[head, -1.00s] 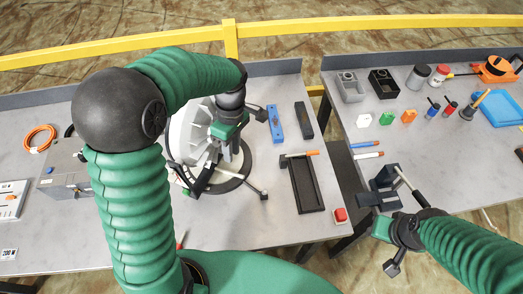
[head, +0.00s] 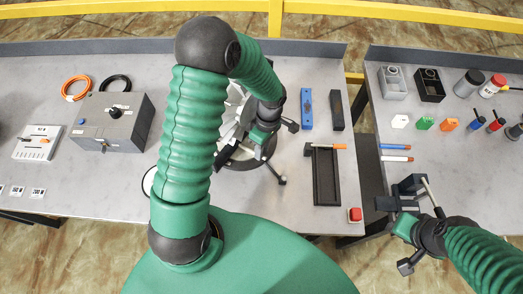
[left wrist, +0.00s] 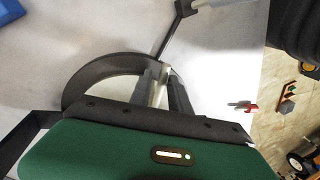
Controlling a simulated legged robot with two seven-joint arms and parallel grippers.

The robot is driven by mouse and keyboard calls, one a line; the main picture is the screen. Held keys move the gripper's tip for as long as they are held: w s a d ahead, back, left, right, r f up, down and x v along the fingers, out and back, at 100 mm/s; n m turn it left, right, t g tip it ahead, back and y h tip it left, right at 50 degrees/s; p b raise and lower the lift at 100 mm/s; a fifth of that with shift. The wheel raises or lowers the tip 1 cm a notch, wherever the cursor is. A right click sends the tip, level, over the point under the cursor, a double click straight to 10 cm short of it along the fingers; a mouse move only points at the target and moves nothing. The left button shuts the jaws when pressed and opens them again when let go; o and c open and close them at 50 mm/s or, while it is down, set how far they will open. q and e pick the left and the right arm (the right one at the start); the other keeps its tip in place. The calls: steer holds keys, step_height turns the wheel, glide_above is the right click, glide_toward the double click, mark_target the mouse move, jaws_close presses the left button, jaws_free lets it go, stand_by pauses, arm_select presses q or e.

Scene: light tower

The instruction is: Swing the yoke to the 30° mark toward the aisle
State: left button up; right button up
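A pale round lamp (head: 233,97) with its yoke stands on the left bench, mostly hidden behind my left arm. Its dark round base (head: 240,163) shows below, and also in the left wrist view (left wrist: 82,82). My left gripper (head: 262,138) is over the base, at the lamp's right side. In the left wrist view two narrow dark upright parts stand close together with a pale strip between them; whether they grip it is unclear. No angle marks are readable. My right gripper (head: 405,195) is at the right bench's front edge, its finger opening unclear.
A grey control box (head: 113,122), an orange cable coil (head: 76,88) and a white meter (head: 38,143) lie at left. A yellow rail (head: 400,14) runs behind.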

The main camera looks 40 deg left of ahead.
arm_select(q)
steer(key=shift+s+f, duration=0.4)
steer(key=shift+f, duration=0.25)
steer(key=shift+d, duration=0.1)
steer(key=shift+c, duration=0.3)
steer(key=shift+w, duration=0.1)
jaws_close()
steer(key=shift+w+r, duration=0.1)
steer(key=shift+r, duration=0.05)
